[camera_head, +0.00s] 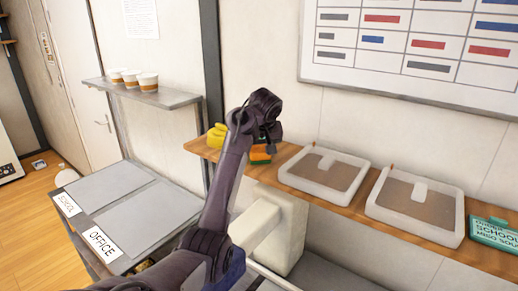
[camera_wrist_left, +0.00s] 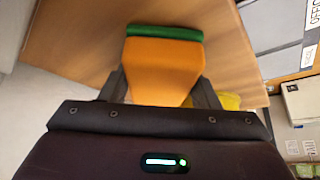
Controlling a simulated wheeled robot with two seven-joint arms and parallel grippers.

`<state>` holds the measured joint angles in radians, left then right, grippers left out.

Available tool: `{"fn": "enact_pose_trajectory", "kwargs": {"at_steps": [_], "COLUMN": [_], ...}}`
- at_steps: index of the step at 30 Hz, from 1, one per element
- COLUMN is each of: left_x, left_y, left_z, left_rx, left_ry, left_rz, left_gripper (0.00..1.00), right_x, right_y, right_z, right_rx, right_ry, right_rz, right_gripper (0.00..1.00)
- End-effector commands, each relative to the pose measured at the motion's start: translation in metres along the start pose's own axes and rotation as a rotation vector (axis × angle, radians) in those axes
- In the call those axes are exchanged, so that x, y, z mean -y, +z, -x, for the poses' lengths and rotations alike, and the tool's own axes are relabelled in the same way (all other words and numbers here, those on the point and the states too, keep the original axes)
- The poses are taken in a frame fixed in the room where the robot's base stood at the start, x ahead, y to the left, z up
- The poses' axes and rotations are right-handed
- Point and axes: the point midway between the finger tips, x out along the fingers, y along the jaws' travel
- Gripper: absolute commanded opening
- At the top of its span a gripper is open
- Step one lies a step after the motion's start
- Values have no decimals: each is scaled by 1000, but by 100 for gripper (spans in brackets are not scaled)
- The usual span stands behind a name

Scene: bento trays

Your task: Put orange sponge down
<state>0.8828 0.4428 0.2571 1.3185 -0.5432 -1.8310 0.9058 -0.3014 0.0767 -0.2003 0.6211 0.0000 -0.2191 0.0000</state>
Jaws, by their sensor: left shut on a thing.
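The orange sponge (camera_head: 261,154) with a green layer is at the left end of the wooden shelf (camera_head: 230,158) in the head view. My left gripper (camera_head: 266,138) is shut on it from above, and my arm partly hides it. In the left wrist view the sponge (camera_wrist_left: 163,68) is between the two dark fingers (camera_wrist_left: 163,90), its green edge (camera_wrist_left: 164,33) at the far side. The wooden surface (camera_wrist_left: 85,55) is behind it. I cannot tell whether the sponge touches the shelf. My right gripper is not in view.
A yellow object (camera_head: 217,136) lies beside the sponge on the shelf's left end. Two white trays (camera_head: 310,184) (camera_head: 390,216) with brown insides stand to the right, then a green sign (camera_head: 492,233). White cups (camera_head: 148,82) stand on a grey wall shelf (camera_head: 170,99). Grey panels labelled SCHOOL and OFFICE (camera_head: 101,241) are lower left.

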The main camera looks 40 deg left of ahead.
Motion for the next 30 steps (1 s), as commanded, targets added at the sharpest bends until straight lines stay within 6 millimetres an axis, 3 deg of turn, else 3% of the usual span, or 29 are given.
{"fn": "enact_pose_trajectory", "kwargs": {"at_steps": [11,12,17,30], "left_x": [0,0,0,2], "left_y": [3,3,4,5], "left_z": [-5,-5,-6,-8], "left_rx": [0,1,4,11], "left_ry": [-1,-1,-3,-9], "left_rz": [0,0,0,0], "left_gripper": [34,57,78,78], "right_x": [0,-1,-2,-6], "right_y": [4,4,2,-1], "right_z": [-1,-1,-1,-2], "right_rx": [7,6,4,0], "right_ry": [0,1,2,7], "right_rz": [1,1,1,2], "right_gripper": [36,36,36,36]}}
